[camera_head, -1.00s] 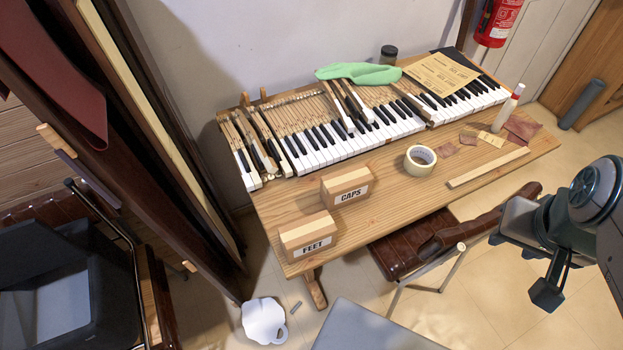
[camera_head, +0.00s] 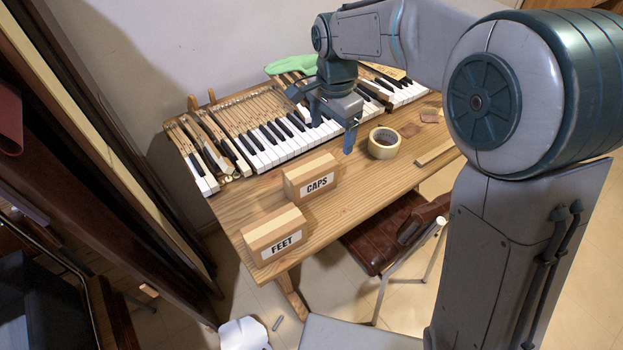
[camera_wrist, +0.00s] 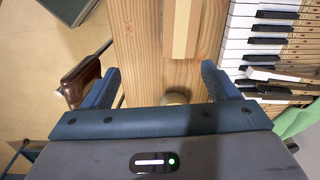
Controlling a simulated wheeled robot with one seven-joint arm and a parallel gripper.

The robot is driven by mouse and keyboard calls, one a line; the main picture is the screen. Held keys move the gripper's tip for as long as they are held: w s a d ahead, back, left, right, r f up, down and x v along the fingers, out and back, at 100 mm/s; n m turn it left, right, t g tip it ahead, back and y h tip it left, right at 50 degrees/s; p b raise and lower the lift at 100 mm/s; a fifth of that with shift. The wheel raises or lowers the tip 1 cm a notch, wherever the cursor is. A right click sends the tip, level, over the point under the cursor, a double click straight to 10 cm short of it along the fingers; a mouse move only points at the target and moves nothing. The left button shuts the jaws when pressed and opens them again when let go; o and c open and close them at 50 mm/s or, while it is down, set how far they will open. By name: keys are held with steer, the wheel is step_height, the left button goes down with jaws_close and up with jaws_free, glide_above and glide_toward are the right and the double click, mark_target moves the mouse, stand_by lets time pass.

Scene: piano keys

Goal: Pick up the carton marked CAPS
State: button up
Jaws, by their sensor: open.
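The carton marked CAPS (camera_head: 311,180) is a brown box with a pale stripe along its top and a white label, upright on the wooden table. A like carton marked FEET (camera_head: 273,236) stands in front and to its left. My gripper (camera_head: 332,128) is open and empty above the table, near the front of the keys, up and right of the CAPS carton and apart from it. In the wrist view, the fingers (camera_wrist: 160,80) are spread wide. A pale-striped carton lies beyond them at the top edge, probably CAPS (camera_wrist: 181,28); its label does not show.
The piano keys (camera_head: 262,143) run along the back of the table (camera_head: 233,203). A tape roll (camera_head: 384,143) sits right of my gripper, with a wooden strip (camera_head: 435,153) beyond. A brown chair (camera_head: 372,246) stands before the table. Bare wood surrounds the cartons.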

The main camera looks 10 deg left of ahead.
steer(key=m, duration=0.1)
glide_above(309, 166)
step_height(309, 166, down, 4)
steer(key=shift+r+b, duration=0.1)
steer(key=shift+b, duration=0.3)
step_height(309, 166, down, 8)
steer(key=shift+f, duration=0.1)
steer(key=shift+d+f, duration=0.15)
steer(key=shift+f, duration=2.7)
steer(key=c, duration=1.2)
